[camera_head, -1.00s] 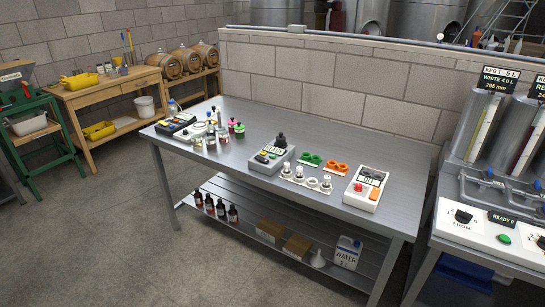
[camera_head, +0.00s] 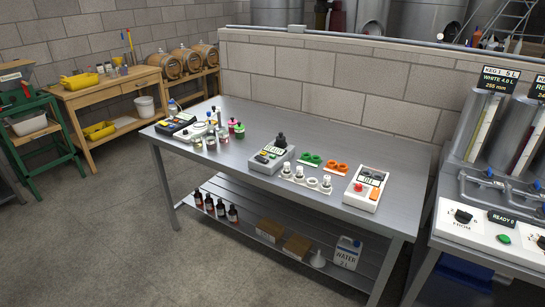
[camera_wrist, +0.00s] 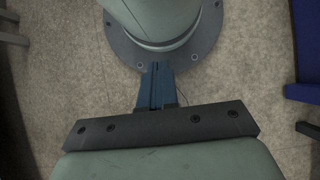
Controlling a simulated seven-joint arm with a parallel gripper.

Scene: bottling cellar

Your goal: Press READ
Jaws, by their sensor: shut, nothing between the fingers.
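No label reading READ is legible in the head view, so I cannot tell which button carries it. A grey instrument (camera_head: 262,164) with a dark knob-like top and a small display stands mid-bench. A white instrument (camera_head: 357,201) with a small display, a red button (camera_head: 359,188) and an orange button (camera_head: 375,193) stands at the bench's right end. A dark-topped instrument (camera_head: 175,124) sits at the left end. My gripper (camera_wrist: 157,82) shows in the wrist view, its blue fingers shut and empty above the floor and my round base. It is not in the head view.
At right, a tank station has a white panel (camera_head: 450,224) with a knob and a green button (camera_head: 503,239).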

